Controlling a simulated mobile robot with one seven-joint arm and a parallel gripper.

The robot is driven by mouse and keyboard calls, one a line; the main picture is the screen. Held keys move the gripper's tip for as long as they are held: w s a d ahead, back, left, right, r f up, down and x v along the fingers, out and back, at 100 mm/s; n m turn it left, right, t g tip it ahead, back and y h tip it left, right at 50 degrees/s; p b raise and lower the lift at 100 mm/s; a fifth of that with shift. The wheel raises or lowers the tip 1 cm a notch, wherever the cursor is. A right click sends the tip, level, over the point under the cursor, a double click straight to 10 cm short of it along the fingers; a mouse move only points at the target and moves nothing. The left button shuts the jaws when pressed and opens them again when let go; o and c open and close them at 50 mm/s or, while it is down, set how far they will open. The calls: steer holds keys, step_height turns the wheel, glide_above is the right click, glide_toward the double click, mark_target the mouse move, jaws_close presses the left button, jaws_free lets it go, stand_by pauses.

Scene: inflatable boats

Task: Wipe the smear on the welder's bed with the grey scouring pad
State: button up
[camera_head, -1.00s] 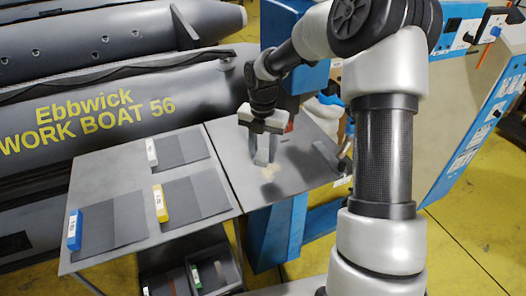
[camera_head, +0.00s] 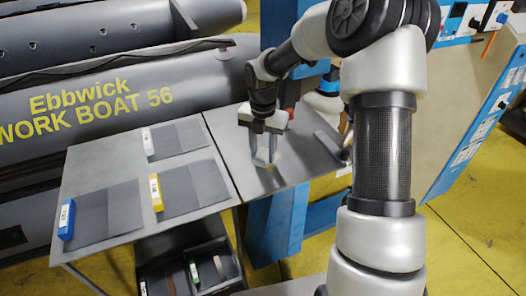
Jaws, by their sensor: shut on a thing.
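My gripper (camera_head: 264,150) is over the welder's bed (camera_head: 262,184), the grey plate right of the table with the sheets. Its fingers point down and are shut on the grey scouring pad (camera_head: 262,160), a small light-grey piece low between the fingertips. The pad is at or very close to the bed surface; I cannot tell if it presses on it. A pale trace of the smear (camera_head: 276,158) shows beside the pad. The pad and fingers hide the rest of that spot.
A dark bar (camera_head: 328,143) lies at the bed's right. Dark sheets with white (camera_head: 148,142), yellow (camera_head: 156,192) and blue (camera_head: 67,219) blocks lie on the left table. Bins (camera_head: 194,272) stand below. Grey boats lie behind, and a blue-edged panel (camera_head: 470,110) stands right.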

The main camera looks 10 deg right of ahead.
mark_target(285, 158)
steer(key=shift+f+b, duration=0.45)
steer(key=shift+f, duration=0.55)
steer(key=shift+d, duration=0.1)
steer(key=shift+w+d+r+p, duration=0.1)
steer(key=shift+w+d+p, duration=0.05)
steer(key=shift+d+p, duration=0.4)
steer(key=shift+w+d+r+p, duration=0.1)
steer(key=shift+d+p, duration=0.2)
steer(key=shift+d, duration=0.35)
steer(key=shift+w+d+f+p, duration=0.15)
steer(key=shift+d+p, duration=0.2)
steer(key=shift+d, duration=0.5)
steer(key=shift+w+d+p, duration=0.15)
steer(key=shift+d+p, duration=0.25)
steer(key=shift+d, duration=0.4)
steer(key=shift+w+d+f+p, duration=0.15)
steer(key=shift+d+p, duration=0.2)
steer(key=shift+d, duration=0.5)
steer(key=shift+r, duration=0.15)
